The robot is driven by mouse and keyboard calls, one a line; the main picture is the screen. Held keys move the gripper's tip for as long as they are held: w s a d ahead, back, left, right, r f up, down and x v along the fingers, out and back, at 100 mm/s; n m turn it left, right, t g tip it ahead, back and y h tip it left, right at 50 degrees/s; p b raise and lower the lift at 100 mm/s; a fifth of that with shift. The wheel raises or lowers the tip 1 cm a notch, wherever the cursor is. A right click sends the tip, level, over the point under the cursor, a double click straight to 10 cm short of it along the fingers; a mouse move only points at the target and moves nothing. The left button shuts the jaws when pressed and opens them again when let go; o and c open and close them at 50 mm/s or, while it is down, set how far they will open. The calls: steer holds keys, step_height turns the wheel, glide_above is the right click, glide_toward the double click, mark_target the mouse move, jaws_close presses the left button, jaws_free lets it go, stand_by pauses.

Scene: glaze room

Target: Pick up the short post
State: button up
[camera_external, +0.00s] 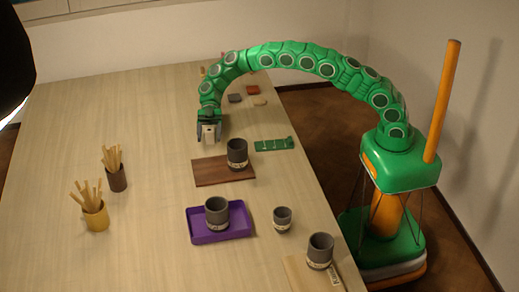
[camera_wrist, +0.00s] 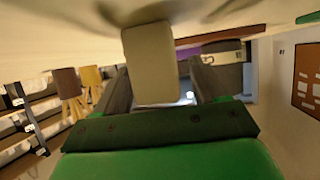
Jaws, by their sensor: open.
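A pale beige block, which looks like the short post (camera_wrist: 152,62), stands between my gripper's fingers in the wrist view. In the external view, the short post (camera_external: 209,133) is small and pale at the end of my arm, partly covered by my gripper (camera_external: 209,130). My gripper also shows in the wrist view (camera_wrist: 160,84), with one dark finger on each side of the block. The fingers are open around it, with a visible gap at least on the right side. I cannot tell whether the left finger touches it.
A brown board (camera_external: 208,178) with a dark cup (camera_external: 237,153) lies close in front of my gripper. A green strip (camera_external: 275,145) is to the right. A purple tray (camera_external: 240,231), more cups and two stick pots (camera_external: 116,179) (camera_external: 97,217) stand nearer.

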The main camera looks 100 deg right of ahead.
steer(key=c, duration=1.2)
steer(key=shift+o, duration=0.2)
steer(key=shift+r, duration=0.1)
